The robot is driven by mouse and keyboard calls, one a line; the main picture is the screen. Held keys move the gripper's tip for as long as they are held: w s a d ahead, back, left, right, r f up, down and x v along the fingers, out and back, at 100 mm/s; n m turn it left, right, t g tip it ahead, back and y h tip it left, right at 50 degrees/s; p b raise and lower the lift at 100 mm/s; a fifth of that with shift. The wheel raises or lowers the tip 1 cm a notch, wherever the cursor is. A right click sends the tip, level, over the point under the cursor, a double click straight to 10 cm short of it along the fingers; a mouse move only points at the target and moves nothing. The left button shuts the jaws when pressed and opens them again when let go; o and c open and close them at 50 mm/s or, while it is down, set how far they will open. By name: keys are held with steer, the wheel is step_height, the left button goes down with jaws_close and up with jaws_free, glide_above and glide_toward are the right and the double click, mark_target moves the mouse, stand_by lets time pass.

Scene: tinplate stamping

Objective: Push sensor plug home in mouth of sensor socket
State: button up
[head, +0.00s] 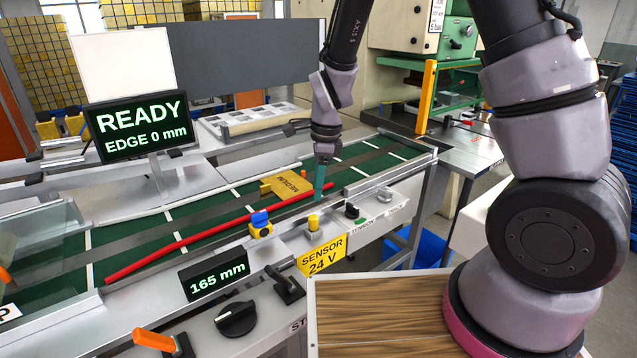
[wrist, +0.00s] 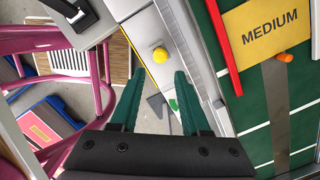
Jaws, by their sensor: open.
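The sensor plug, with a yellow round cap (head: 312,222), stands on the pale rail just above the yellow SENSOR 24 V label (head: 322,255). The wrist view shows its cap (wrist: 160,55) from above. The socket mouth is hidden under the plug, so I cannot tell how deep it sits. My gripper (head: 318,197) points down with green fingers, above and slightly right of the plug in the head view. In the wrist view my gripper (wrist: 158,74) is open and empty. The cap lies beyond the fingertips, roughly centred between them, and is not touched.
A red bar (head: 200,236) runs along the green conveyor behind. A yellow MEDIUM plate (head: 287,185) lies there. A 165 mm display (head: 214,278) stands front left.

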mark_target(313, 216)
steer(key=f, duration=0.7)
steer(key=a+f, duration=0.1)
steer(key=f, duration=0.2)
steer(key=shift+a+f, duration=0.1)
steer(key=shift+f, duration=0.1)
jaws_close()
steer(key=shift+r, duration=0.15)
